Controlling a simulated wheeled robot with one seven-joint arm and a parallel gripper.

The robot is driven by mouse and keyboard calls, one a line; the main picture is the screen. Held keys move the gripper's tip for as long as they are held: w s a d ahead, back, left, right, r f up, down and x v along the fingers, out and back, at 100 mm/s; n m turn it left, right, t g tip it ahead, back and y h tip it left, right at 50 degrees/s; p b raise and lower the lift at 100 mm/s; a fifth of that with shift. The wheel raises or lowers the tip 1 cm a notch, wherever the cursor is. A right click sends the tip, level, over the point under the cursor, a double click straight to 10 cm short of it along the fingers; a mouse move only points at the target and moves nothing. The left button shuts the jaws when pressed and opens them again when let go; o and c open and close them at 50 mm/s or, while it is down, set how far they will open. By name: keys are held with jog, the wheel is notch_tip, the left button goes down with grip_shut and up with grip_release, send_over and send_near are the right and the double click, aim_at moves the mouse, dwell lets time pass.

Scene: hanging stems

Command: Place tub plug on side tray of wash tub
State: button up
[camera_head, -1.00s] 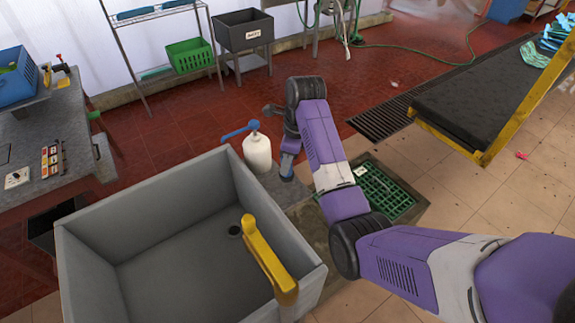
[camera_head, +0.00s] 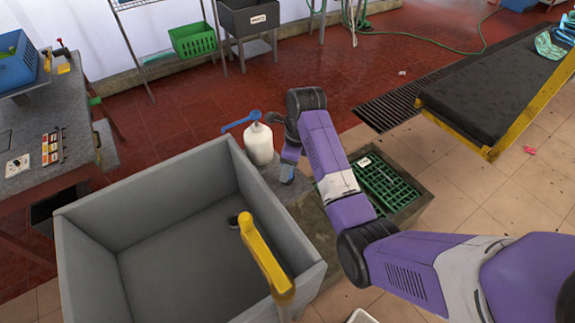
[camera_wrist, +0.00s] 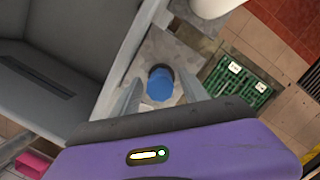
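The grey wash tub (camera_head: 85,262) fills the lower left of the head view, with a yellow tap (camera_head: 262,255) over it. The side tray (camera_head: 305,212) is the grey ledge along the tub's right side. A blue round piece with a dark edge, apparently the tub plug (camera_wrist: 160,84), is over or on the tray in the wrist view; its exact height is unclear. My gripper (camera_wrist: 160,92) points down, its fingers apart on either side of the plug, with gaps showing. In the head view my gripper (camera_head: 288,172) is above the tray.
A white bottle with a blue lever top (camera_head: 258,143) stands close behind my gripper. A green grate (camera_head: 385,188) lies to the right. A control bench (camera_head: 45,150) is at left.

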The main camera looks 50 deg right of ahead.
aim_at(293, 177)
jog(key=shift+r, duration=0.15)
jog(key=r, duration=0.5)
jog(key=shift+s+d+r+b, duration=0.1)
jog(key=shift+s+d+b, duration=0.2)
jog(key=shift+s+b, duration=0.1)
jog(key=shift+d+r, duration=0.1)
jog(key=shift+r, duration=0.5)
jog(key=shift+s+r+p, duration=0.2)
jog(key=shift+r+p, duration=0.25)
jog(key=shift+r, duration=0.65)
jog(key=shift+s+r, duration=0.2)
jog(key=shift+r, duration=0.6)
jog(key=shift+s+r, duration=0.15)
jog(key=shift+r, duration=0.6)
